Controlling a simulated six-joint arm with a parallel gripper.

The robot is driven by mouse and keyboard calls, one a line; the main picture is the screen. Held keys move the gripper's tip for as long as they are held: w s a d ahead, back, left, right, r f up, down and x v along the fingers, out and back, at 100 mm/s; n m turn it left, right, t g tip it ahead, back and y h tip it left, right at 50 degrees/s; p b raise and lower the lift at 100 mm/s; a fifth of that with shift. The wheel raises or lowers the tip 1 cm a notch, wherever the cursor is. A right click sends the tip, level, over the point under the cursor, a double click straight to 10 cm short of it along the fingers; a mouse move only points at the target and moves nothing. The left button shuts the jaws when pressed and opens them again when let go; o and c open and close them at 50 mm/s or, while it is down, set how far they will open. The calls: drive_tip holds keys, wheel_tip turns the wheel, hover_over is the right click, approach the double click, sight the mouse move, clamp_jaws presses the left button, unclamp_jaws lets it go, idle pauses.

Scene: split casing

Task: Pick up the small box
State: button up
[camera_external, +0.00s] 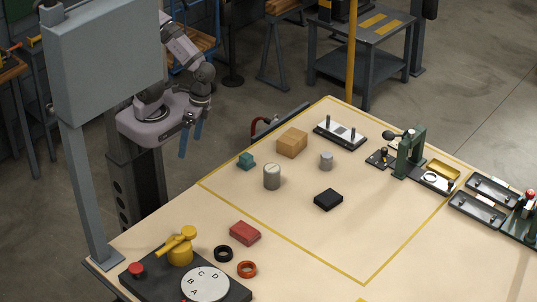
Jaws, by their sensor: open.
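Several box-like blocks lie on the table, and I cannot tell for sure which is the small box. A small teal block (246,161) sits at the table's back left edge. A larger tan box (292,142) is to its right. A flat black block (328,199) lies near the middle of the yellow outline. A red block (245,232) lies at the front, outside the outline. My gripper (190,140), with blue fingers, is open and empty, up to the left of the teal block and apart from all the blocks.
Two grey cylinders, a larger (272,177) and a smaller (326,160), stand among the blocks. A green press (411,154) and trays (478,207) are at the right. A lettered dial (205,284) and black and orange rings (247,269) are at the front. A grey panel (105,60) stands at the left.

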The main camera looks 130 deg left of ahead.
drive_tip(key=w+a+n+t+h+b, duration=0.55)
drive_tip(key=w+a+n+t, duration=0.6)
drive_tip(key=n, duration=0.75)
drive_tip(key=s+a+r+n+t+y+b, duration=0.1)
drive_tip(key=s+a+n+t+y, duration=0.1)
drive_tip(key=a+n+y, duration=0.45)
drive_tip(key=s+a+n+t+y+b, duration=0.1)
drive_tip(key=s+a+n+t, duration=0.15)
drive_tip(key=a, duration=0.75)
drive_tip(key=s+a+r+n+t+y+b, duration=0.1)
drive_tip(key=s+a+n+t+y, duration=0.15)
drive_tip(key=a+n, duration=0.45)
drive_tip(key=m, duration=0.3)
approach(291, 136)
drive_tip(key=w, duration=0.2)
drive_tip(key=w+f, duration=0.1)
drive_tip(key=shift+a+y+p, duration=0.25)
drive_tip(key=shift+a+p, duration=0.05)
drive_tip(key=shift+a, duration=0.05)
drive_tip(key=shift+w+a+r+p, duration=0.15)
drive_tip(key=shift+w+p, duration=0.5)
drive_tip(key=shift+w, duration=1.05)
drive_tip(key=shift+w+r+p, duration=0.1)
drive_tip(key=shift+w+p, duration=0.5)
drive_tip(key=shift+w, duration=1.05)
drive_tip(key=shift+w+a, duration=0.1)
drive_tip(key=shift+w, duration=0.25)
